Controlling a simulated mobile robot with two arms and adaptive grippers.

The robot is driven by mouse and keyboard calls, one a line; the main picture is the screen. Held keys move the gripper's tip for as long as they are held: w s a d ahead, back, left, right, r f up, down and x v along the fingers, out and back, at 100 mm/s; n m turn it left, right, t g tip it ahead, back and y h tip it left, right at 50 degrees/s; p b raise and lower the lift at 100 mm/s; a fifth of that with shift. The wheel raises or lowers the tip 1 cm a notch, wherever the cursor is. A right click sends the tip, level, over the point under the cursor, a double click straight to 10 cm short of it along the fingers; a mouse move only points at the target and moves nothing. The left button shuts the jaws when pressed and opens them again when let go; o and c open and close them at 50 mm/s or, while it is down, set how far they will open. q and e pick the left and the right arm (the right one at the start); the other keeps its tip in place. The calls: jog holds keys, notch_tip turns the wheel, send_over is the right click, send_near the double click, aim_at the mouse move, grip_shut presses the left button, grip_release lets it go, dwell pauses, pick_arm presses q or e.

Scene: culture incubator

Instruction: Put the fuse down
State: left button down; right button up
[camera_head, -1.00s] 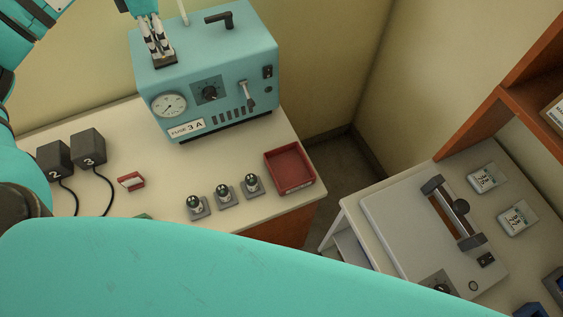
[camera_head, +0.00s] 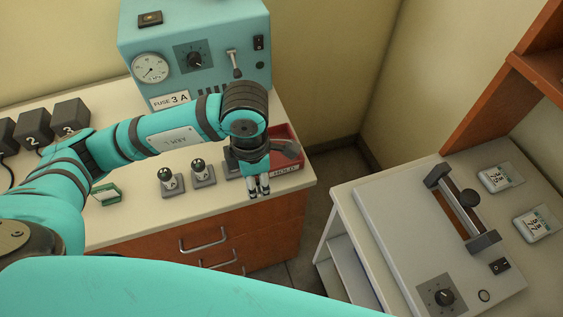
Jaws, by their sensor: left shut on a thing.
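My left gripper (camera_head: 259,192) points down near the bench's front right edge, just in front of the red tray (camera_head: 290,133) in this view. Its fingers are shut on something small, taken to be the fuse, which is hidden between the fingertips. The tray's front label reads "HOLD", and my wrist covers its left part. The teal incubator (camera_head: 222,27) marked "FUSE 3 A" stands behind my arm, with a dark square socket (camera_head: 150,19) on its top. My right gripper is not in view.
Sockets with round knobs (camera_head: 168,180) stand left of the gripper, one partly behind it. A gap separates the bench from the right-hand table with a grey device (camera_head: 400,225).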

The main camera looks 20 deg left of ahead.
pick_arm(q)
jog(key=d+f, duration=0.1)
jog(key=d, duration=0.1)
jog(key=p, duration=0.4)
send_over(276, 153)
jog(key=shift+s+f+n, duration=0.1)
jog(key=shift+f+n, duration=0.2)
jog(key=shift+f, duration=0.5)
notch_tip(276, 153, down, 3)
jog(key=shift+f+p, duration=0.1)
jog(key=shift+p, duration=0.85)
jog(key=shift+f, duration=0.2)
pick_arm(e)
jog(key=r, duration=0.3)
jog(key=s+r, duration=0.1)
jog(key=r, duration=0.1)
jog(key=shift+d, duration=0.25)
